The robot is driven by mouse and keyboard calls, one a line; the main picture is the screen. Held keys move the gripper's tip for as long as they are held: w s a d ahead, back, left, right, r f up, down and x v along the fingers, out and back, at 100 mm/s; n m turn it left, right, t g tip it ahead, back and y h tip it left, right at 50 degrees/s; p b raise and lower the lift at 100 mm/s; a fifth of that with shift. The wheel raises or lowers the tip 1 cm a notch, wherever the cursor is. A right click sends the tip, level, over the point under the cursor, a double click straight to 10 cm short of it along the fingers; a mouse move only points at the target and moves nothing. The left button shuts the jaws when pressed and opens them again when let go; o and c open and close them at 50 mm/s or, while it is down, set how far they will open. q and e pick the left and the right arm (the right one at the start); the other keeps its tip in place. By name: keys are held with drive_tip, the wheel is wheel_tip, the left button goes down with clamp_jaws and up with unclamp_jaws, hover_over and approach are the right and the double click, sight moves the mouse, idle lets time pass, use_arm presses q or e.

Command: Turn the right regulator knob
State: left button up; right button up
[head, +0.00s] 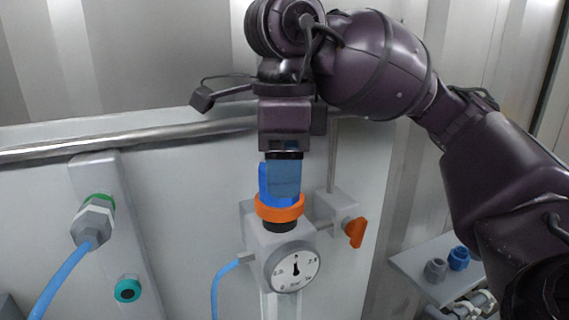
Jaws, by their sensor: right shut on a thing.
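The regulator (262,246) is a pale grey block on the wall panel, with a round white gauge (293,268) on its front. On its top is the knob, whose orange ring (280,208) shows below my gripper. My right gripper (280,182) points straight down over the knob. Its blue fingers are shut on the knob, just above or at the ring, and hide its upper part. My left gripper is not in view.
An orange valve handle (355,232) sticks out right of the regulator. A blue hose (219,285) joins its left side. A metal rail (150,138) crosses behind. A hose connector (95,222) is at left. A shelf (415,262) with small fittings stands at lower right.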

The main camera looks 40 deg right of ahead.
drive_tip(key=shift+m, duration=0.3)
drive_tip(key=o, duration=0.9)
wheel_tip(320, 180, up, 10)
drive_tip(key=shift+s+p, duration=0.1)
drive_tip(key=shift+p, duration=0.7)
drive_tip(key=shift+r, duration=0.4)
